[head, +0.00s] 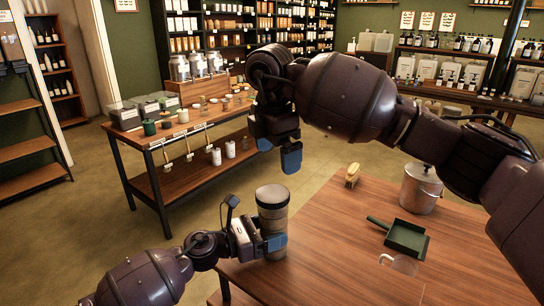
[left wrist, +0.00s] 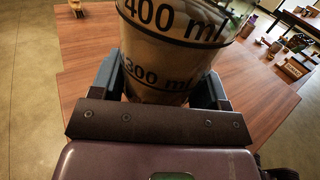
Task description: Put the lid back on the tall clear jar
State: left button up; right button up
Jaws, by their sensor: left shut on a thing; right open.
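A tall clear jar (head: 273,212) stands upright at the table's left edge. In the left wrist view the jar (left wrist: 165,45) shows black 300 ml and 400 ml marks. My left gripper (head: 275,243) is shut around the jar's lower part, one finger on each side in the left wrist view (left wrist: 165,90). I cannot tell whether the jar's top is covered. A small clear curved piece (head: 400,264) lies at the table's front right; I cannot tell if it is the lid. My right gripper (head: 278,155) is open and empty, above and beyond the jar.
On the wooden table (head: 335,255) are a green dustpan (head: 406,238), a metal pot (head: 421,190) and a brush (head: 352,175). The middle of the table is clear. A side table (head: 160,135) with jars and small goods stands behind, with shelves along the walls.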

jog(key=n, duration=0.5)
jog(key=shift+r+n, duration=0.1)
jog(key=shift+n, duration=0.2)
jog(key=n, duration=0.5)
jog(key=shift+n, duration=0.3)
jog(key=n, duration=1.2)
jog(key=shift+s+a+f, duration=0.1)
jog(key=shift+f, duration=0.1)
jog(key=n, duration=0.5)
jog(key=shift+s+f+n, duration=0.1)
jog(key=shift+f+n, duration=0.1)
jog(key=shift+n, duration=0.2)
jog(key=n, duration=0.5)
jog(key=shift+a+f+g, duration=0.15)
jog(key=shift+a+g, duration=0.05)
jog(key=shift+g, duration=0.1)
jog(key=n, duration=0.5)
jog(key=shift+s+a+n, duration=0.1)
jog(key=shift+s+n, duration=0.05)
jog(key=shift+n, duration=0.25)
jog(key=n, duration=0.5)
jog(key=shift+a+y, duration=0.1)
jog(key=shift+y, duration=0.2)
jog(key=shift+n, duration=0.3)
